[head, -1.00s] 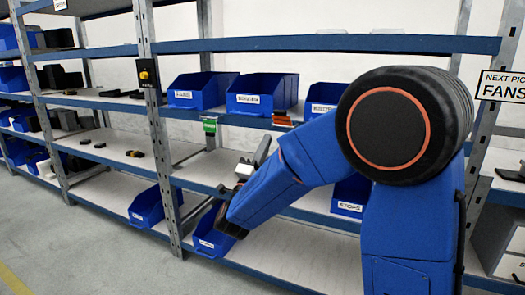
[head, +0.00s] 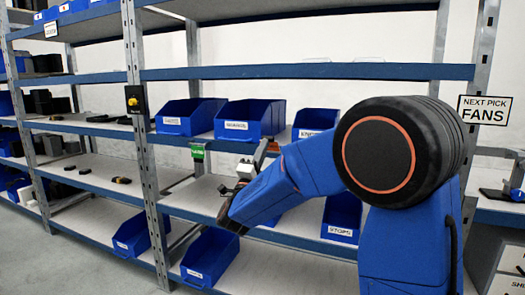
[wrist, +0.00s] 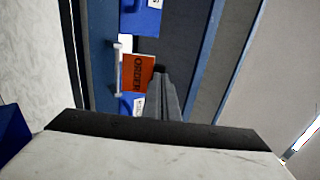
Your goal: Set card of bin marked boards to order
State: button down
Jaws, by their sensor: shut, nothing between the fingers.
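An orange card (wrist: 138,73) reading ORDER hangs at a shelf edge in the wrist view, beside a white holder or rail (wrist: 119,70). In the head view an orange card (head: 273,147) shows at the upper shelf's front edge, just right of my fingertips. My gripper (head: 261,152) is shut and empty, pointing up toward that edge. Its fingers (wrist: 163,92) lie just right of the card in the wrist view; I cannot tell whether they touch it. A green card (head: 198,151) hangs further left on the same edge. I cannot read a boards label on any bin.
Blue bins (head: 249,119) stand on the shelf above the orange card. Another blue bin (head: 341,217) is on the shelf below, and more (head: 209,256) are on the bottom shelf. A shelf upright (head: 143,150) stands left of my arm. A FANS sign (head: 485,110) hangs at the right.

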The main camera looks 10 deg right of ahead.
aim_at(266, 137)
jog(key=shift+w+d+r+g+y, duration=0.3)
jog(key=shift+w+r+g+y, duration=0.15)
jog(key=shift+r+g, duration=0.2)
jog(key=shift+w+d+r+g+y, duration=0.3)
jog(key=shift+w+r+g+y, duration=0.1)
jog(key=shift+r+g+y, duration=0.15)
jog(key=shift+w+d+r+g+y, duration=0.3)
jog(key=shift+w+r+g+y, duration=0.1)
jog(key=shift+r+g, duration=0.25)
jog(key=shift+s, duration=0.1)
